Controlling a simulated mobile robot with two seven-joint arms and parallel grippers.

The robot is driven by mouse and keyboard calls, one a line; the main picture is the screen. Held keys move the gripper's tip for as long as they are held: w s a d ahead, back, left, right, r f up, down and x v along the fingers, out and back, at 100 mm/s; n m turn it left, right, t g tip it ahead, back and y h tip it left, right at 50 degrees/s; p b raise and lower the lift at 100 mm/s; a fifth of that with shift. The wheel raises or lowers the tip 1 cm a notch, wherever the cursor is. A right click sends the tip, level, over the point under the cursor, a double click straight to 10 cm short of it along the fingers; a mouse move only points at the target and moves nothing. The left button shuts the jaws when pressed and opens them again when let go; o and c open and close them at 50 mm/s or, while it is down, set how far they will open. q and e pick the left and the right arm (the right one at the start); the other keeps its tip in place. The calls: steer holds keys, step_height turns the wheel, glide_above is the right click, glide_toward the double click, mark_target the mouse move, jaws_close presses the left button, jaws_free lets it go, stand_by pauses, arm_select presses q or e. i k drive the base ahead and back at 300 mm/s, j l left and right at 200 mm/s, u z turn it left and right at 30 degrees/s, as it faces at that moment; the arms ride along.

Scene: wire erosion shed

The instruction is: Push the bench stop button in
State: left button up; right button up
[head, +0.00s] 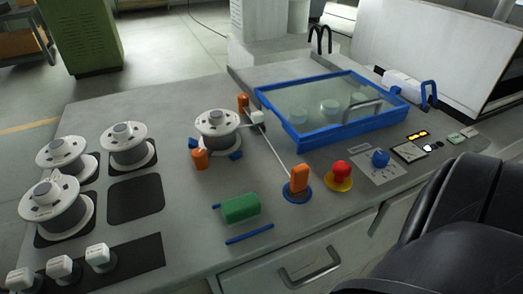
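The bench stop button (342,169) is a red mushroom head on a round yellow base (339,185). It stands near the bench's front edge, right of the middle of the head view. The red head stands up above the yellow base, and nothing covers it. Neither of my grippers is in view, so their distance to the button does not show.
An orange block on a blue disc (296,192) stands left of the button. A blue knob (380,158) is to its right, and a blue-framed clear lid (297,137) lies behind. White spools (59,152) fill the left. A black shape hides the lower right.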

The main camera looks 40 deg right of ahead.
mark_target(342, 170)
steer(key=j+z, duration=0.1)
steer(key=z, duration=0.3)
steer(key=j+z, duration=0.1)
steer(key=z, duration=0.25)
steer(key=k+j+z, duration=0.1)
steer(key=z, duration=0.7)
steer(key=k+j, duration=0.7)
steer(key=k, duration=0.15)
steer(key=i+j+z, duration=0.05)
